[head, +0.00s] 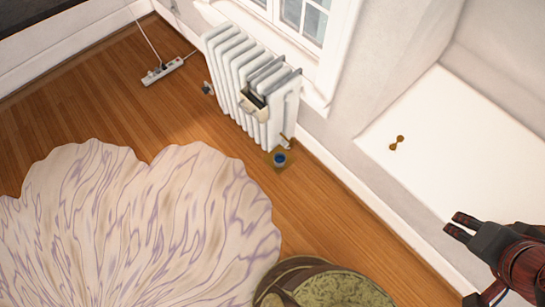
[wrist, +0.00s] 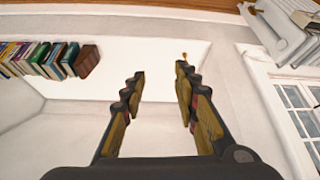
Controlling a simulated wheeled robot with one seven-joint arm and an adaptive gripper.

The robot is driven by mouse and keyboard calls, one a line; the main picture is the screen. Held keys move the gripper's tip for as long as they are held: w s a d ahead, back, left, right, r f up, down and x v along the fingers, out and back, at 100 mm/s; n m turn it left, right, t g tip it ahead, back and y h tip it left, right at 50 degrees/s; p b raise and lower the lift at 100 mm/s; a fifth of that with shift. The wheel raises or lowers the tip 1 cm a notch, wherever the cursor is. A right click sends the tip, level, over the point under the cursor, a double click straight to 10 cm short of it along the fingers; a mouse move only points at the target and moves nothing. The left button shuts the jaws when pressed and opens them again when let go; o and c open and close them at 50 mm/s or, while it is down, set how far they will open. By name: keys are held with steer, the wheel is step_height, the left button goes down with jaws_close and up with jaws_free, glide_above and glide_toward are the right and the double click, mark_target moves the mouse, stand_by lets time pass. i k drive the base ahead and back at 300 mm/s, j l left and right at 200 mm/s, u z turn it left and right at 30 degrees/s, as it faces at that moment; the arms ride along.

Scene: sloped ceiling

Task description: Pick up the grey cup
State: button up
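My gripper (head: 459,226) is at the lower right of the head view, near the white surface. In the wrist view my gripper (wrist: 159,74) is open, with nothing between its two fingers. I cannot make out a clearly grey cup in either view. A small dark, bluish, cup-like thing (head: 279,159) stands on a small brown square on the floor by the radiator, well away from my gripper. It is too small to tell what it is.
A white radiator (head: 240,75) with a cream container (head: 254,106) stands below the window. A small brown object (head: 397,143) lies on the white surface (head: 470,150). Books (wrist: 50,58) show at left. A rug (head: 130,230) and green round seat (head: 340,288) occupy the floor.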

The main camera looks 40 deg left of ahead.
mark_target(279, 158)
steer(key=u, duration=1.65)
